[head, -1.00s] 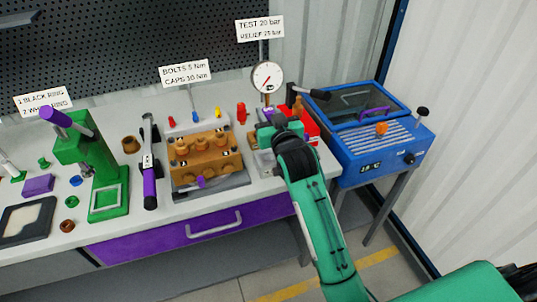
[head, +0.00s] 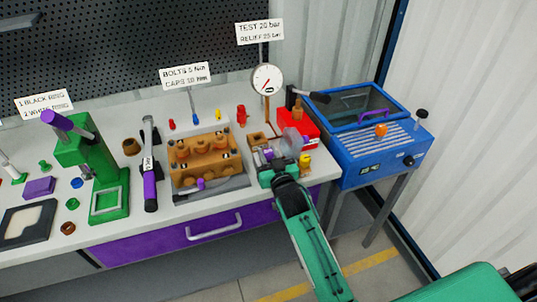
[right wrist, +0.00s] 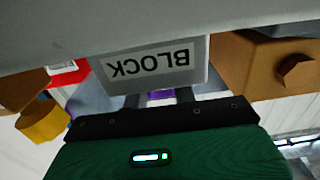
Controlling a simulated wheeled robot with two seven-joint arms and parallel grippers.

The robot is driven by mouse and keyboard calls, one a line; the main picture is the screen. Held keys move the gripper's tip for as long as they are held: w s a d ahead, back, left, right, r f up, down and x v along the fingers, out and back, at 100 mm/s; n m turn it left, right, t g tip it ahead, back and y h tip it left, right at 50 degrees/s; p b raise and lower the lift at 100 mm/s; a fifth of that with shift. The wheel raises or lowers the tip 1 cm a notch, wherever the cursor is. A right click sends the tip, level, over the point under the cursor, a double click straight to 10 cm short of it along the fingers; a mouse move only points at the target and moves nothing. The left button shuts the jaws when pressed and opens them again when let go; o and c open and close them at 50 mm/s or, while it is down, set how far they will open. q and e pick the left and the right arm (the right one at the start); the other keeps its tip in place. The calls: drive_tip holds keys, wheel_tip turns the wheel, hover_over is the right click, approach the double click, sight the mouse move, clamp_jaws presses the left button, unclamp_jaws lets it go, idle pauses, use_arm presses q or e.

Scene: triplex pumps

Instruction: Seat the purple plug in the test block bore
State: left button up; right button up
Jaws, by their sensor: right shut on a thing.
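My right gripper (head: 268,157) is low over the right part of the bench, in front of the pressure gauge. It is shut on the purple plug (head: 268,153). In the right wrist view a little of the purple plug (right wrist: 161,92) shows between the dark fingers, by the edge of the pale grey test block (right wrist: 120,49) with its BLOCK label. Most of the plug is hidden. The bore is hidden too, so I cannot tell whether the plug is in it. My left gripper is not in view.
A red box (head: 305,129) with a dark lever stands behind my right gripper. A yellow part (head: 305,161) is to its right. The brown pump fixture (head: 204,154) stands to the left. The blue bath (head: 385,155) is at the right, beyond the bench end.

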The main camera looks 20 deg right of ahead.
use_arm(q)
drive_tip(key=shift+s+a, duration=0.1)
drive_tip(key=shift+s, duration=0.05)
use_arm(e)
drive_tip(key=o, duration=0.7)
drive_tip(key=shift+f, duration=0.1)
drive_tip(key=shift+c, duration=0.2)
drive_tip(key=o, duration=0.3)
drive_tip(key=shift+o, duration=0.3)
drive_tip(key=shift+s, duration=0.3)
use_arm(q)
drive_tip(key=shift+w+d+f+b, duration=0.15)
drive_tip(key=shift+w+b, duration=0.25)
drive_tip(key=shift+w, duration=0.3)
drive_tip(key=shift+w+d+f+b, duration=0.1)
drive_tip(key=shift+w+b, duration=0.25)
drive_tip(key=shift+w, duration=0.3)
use_arm(e)
drive_tip(key=s, duration=1.1)
drive_tip(key=shift+s+d, duration=0.2)
drive_tip(key=shift+d, duration=0.05)
